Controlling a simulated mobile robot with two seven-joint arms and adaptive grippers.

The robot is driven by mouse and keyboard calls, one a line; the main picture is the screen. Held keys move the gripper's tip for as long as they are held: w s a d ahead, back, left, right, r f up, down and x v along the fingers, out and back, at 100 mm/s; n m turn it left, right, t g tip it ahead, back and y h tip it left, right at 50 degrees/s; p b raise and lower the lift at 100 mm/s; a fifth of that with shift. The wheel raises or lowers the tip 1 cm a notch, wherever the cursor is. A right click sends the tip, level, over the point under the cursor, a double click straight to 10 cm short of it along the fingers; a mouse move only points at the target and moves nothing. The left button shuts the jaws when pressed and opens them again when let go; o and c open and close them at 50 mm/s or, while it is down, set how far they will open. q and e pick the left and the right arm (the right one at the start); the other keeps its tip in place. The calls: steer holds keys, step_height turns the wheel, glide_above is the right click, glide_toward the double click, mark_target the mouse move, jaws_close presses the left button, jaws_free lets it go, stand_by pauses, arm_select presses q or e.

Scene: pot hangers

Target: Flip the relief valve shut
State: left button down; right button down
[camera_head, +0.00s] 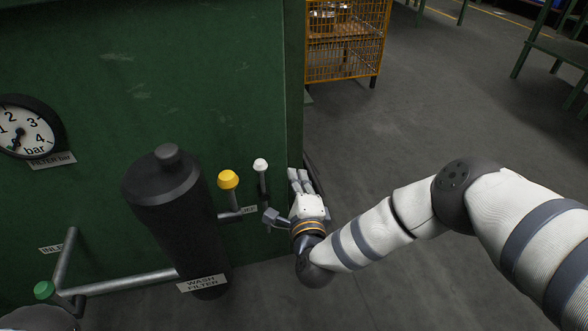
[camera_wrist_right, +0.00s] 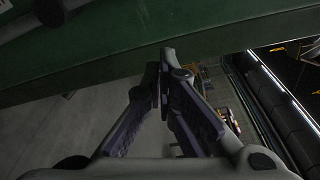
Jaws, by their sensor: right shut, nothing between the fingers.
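A white-knobbed lever (camera_head: 261,166) and a yellow-knobbed lever (camera_head: 228,181) stand upright beside each other on the green panel. A small label (camera_head: 248,210) sits by them, partly hidden, so I cannot tell for sure which lever is the relief valve. My right gripper (camera_head: 299,176) is just right of the white-knobbed lever, near the panel's right edge, apart from the knob. In the right wrist view my right gripper (camera_wrist_right: 164,78) has its fingers together and empty; no lever is clear there. My left gripper is not in view.
A black wash filter cylinder (camera_head: 165,215) stands left of the levers. A pipe (camera_head: 125,283) and a green knob (camera_head: 43,290) are lower left, a pressure gauge (camera_head: 22,127) upper left. An orange mesh cage (camera_head: 345,75) stands behind. Open floor (camera_head: 430,110) lies to the right.

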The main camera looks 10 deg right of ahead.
steer(key=s+a+p, duration=0.1)
steer(key=s, duration=0.6)
steer(key=shift+a+r+p, duration=0.15)
steer(key=shift+r+p, duration=0.2)
steer(key=shift+r, duration=0.1)
